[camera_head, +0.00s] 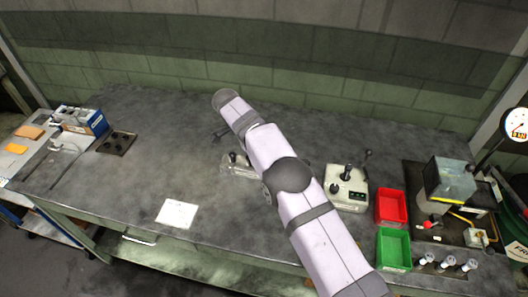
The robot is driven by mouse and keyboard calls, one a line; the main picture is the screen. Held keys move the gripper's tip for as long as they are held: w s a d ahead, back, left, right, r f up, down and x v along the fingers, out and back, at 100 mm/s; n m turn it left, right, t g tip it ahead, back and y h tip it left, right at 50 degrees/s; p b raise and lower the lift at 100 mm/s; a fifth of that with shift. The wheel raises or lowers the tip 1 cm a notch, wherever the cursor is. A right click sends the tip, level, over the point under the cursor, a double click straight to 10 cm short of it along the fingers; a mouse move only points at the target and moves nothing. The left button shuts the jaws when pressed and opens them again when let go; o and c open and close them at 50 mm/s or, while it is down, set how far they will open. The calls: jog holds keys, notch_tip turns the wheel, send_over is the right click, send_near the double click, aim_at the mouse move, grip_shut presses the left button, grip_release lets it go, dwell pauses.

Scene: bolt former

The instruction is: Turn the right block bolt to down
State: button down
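A clear block (237,169) lies on the dark table near its middle, partly hidden behind my arm. A dark bolt knob (233,157) sticks up from its visible left part. The right part of the block and any bolt there are mostly covered by my arm, so the right bolt's direction cannot be told. My gripper (218,135) hangs beyond the block, up and left of it in the picture, apart from it. Its dark fingers are small here, and I see nothing between them, but their opening is unclear.
A control box with a joystick (345,188) stands right of my arm. Red (391,207) and green (394,249) bins and a press (447,185) are farther right. A white sheet (177,214) lies at the front left. A dark plate (117,143) lies left; the left-middle table is clear.

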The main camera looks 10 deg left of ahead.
jog(key=shift+a+r, duration=0.1)
dwell(0.3)
jog(key=c, duration=1.6)
grip_release()
jog(key=shift+v, duration=0.8)
jog(key=p+v, duration=0.5)
jog(key=p, duration=0.1)
jog(key=shift+r, duration=0.3)
jog(key=shift+a+p, duration=0.1)
jog(key=shift+p, duration=0.25)
